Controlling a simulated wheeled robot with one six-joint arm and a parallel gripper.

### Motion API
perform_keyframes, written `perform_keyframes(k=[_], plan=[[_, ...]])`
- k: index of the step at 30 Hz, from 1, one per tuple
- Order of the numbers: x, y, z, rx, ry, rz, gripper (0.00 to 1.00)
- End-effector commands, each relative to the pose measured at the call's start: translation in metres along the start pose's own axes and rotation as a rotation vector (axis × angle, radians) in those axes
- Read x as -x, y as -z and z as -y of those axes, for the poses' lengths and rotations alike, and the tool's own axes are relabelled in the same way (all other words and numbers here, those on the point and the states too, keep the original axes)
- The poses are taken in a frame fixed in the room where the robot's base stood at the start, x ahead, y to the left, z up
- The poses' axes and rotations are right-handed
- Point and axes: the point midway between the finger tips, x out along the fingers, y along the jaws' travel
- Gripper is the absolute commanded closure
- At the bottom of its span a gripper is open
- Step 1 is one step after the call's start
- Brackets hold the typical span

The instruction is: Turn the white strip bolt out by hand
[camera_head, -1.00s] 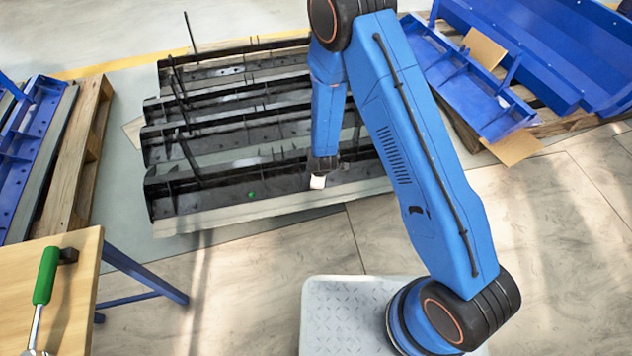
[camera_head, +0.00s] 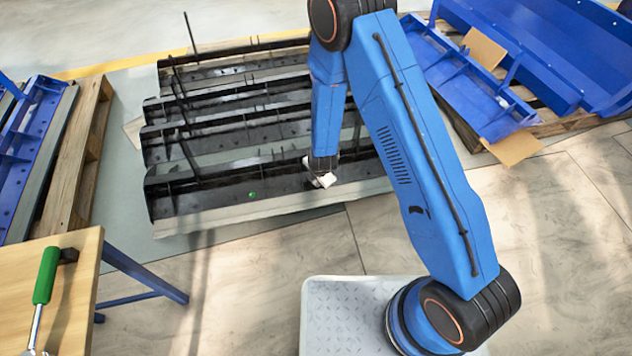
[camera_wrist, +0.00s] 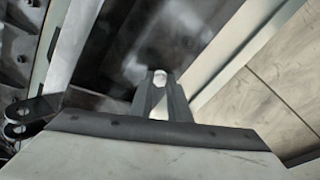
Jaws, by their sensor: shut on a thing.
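The white strip bolt (camera_wrist: 159,77) shows as a small pale round shape between the fingertips in the wrist view. My gripper (camera_wrist: 160,90) is shut on it, with one grey finger on each side. In the head view my gripper (camera_head: 320,178) is down at the front black carrier strip (camera_head: 215,202), right of its middle. The bolt is hidden there behind the gripper. How far the bolt stands out of the strip cannot be told.
A green bolt head (camera_head: 252,194) sits on the same strip to the left of my gripper. More black carriers (camera_head: 225,105) lie behind. A wooden bench (camera_head: 75,315) with a green-handled tool (camera_head: 46,275) stands front left. Blue carriers (camera_head: 460,85) lie on the right.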

Motion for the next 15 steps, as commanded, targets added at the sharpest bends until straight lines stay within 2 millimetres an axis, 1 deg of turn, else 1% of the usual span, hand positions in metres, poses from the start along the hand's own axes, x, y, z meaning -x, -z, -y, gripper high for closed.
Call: perform_keyframes(k=[6, 7, 8, 9, 15], plan=[[-0.0003, 0.0003, 0.0000, 0.004, 0.000, 0.000, 1.00], [-0.0003, 0.0003, 0.0000, 0.004, 0.000, 0.000, 0.79], [-0.0003, 0.0003, 0.0001, 0.004, 0.000, 0.000, 0.72], [-0.0003, 0.0002, 0.0001, 0.003, 0.000, 0.000, 0.70], [-0.0002, 0.0002, 0.0000, 0.002, 0.000, 0.000, 0.70]])
